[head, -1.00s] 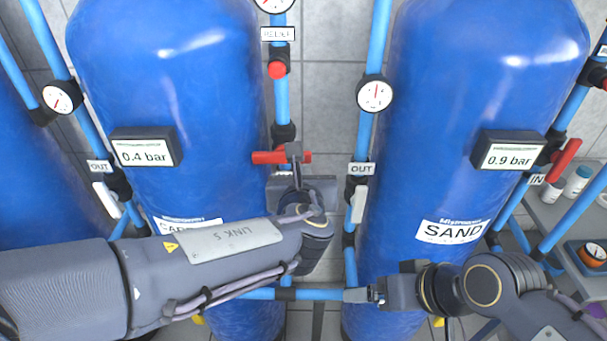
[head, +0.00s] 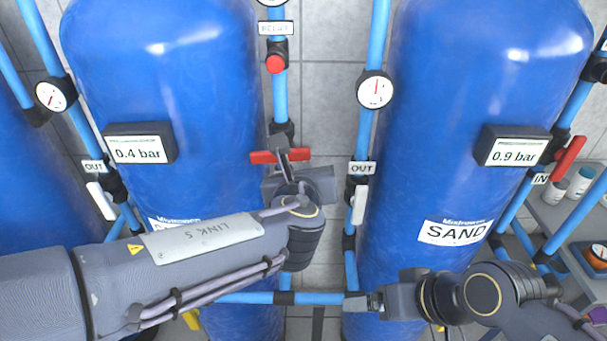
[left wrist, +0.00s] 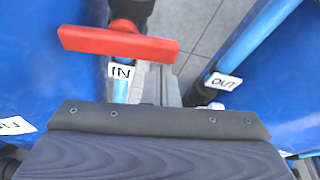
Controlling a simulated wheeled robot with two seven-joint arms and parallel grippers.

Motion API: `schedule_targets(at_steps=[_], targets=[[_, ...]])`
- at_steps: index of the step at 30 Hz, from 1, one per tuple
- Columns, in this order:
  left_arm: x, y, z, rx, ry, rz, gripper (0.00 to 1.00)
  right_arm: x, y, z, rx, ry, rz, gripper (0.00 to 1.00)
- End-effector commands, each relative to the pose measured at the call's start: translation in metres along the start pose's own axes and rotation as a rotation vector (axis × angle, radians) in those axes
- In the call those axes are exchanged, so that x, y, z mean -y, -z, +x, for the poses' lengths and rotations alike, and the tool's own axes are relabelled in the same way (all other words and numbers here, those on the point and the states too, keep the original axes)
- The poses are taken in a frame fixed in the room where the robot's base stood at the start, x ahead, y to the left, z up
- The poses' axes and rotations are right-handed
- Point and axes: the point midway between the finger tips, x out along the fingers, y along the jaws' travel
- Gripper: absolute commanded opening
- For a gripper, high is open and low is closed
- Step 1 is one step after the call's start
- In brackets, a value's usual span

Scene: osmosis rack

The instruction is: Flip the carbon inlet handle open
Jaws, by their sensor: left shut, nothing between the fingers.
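The red carbon inlet handle (head: 262,157) lies crosswise on the blue pipe between the two tanks, near level in the head view. It also shows in the left wrist view (left wrist: 118,42), across the upper left. My left gripper (head: 283,163) is shut and empty, its fingertips at the handle's near edge around its middle. In the left wrist view the closed fingers (left wrist: 155,75) end just below the bar, right of its middle; I cannot tell whether they touch it. My right gripper (head: 365,302) is low at the centre, before the sand tank; its jaw state is unclear.
The carbon tank (head: 160,80), with a 0.4 bar display (head: 138,149), stands left. The sand tank (head: 480,90) stands right. A blue OUT pipe (head: 366,130) with a white handle (head: 360,203) runs close to the right of my left gripper. A red relief knob (head: 275,64) sits above the handle.

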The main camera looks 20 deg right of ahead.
Motion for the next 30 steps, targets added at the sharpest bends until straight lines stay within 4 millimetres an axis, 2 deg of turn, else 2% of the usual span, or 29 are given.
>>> schedule_targets(at_steps=[8, 30], targets=[[0.001, -0.003, 0.000, 0.006, 0.055, -0.161, 0.00, -0.012, -0.013, 0.026, 0.000, 0.000, 0.000, 0.89], [-0.003, -0.030, -0.010, 0.007, 0.288, -0.823, 0.00, -0.053, -0.059, 0.117, 0.000, 0.000, 0.000, 0.89]])
